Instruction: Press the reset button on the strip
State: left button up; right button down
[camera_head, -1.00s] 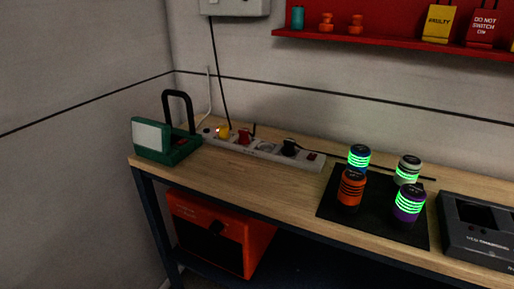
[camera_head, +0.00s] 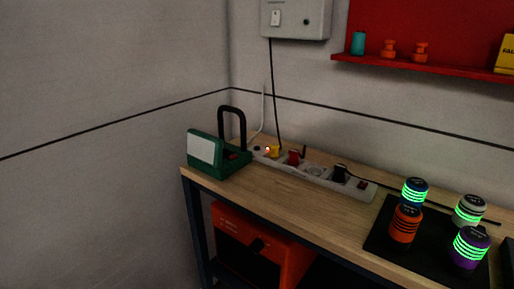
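The white power strip (camera_head: 325,183) lies along the back of the wooden bench. A yellow plug (camera_head: 273,152), a red plug (camera_head: 295,157) and a black plug (camera_head: 340,172) sit on it. A lit orange-red spot (camera_head: 267,149) shows near its left end, by the yellow plug. A small dark red button or switch (camera_head: 362,185) is at its right end. Which of these is the reset button I cannot tell. Neither of my grippers is in view.
A green work lamp (camera_head: 218,158) with a black handle stands left of the strip. Several banded cylinders (camera_head: 405,223) stand on a black mat at right. An orange case (camera_head: 262,246) is under the bench. A grey wall box (camera_head: 296,20) and red shelf (camera_head: 430,68) are above.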

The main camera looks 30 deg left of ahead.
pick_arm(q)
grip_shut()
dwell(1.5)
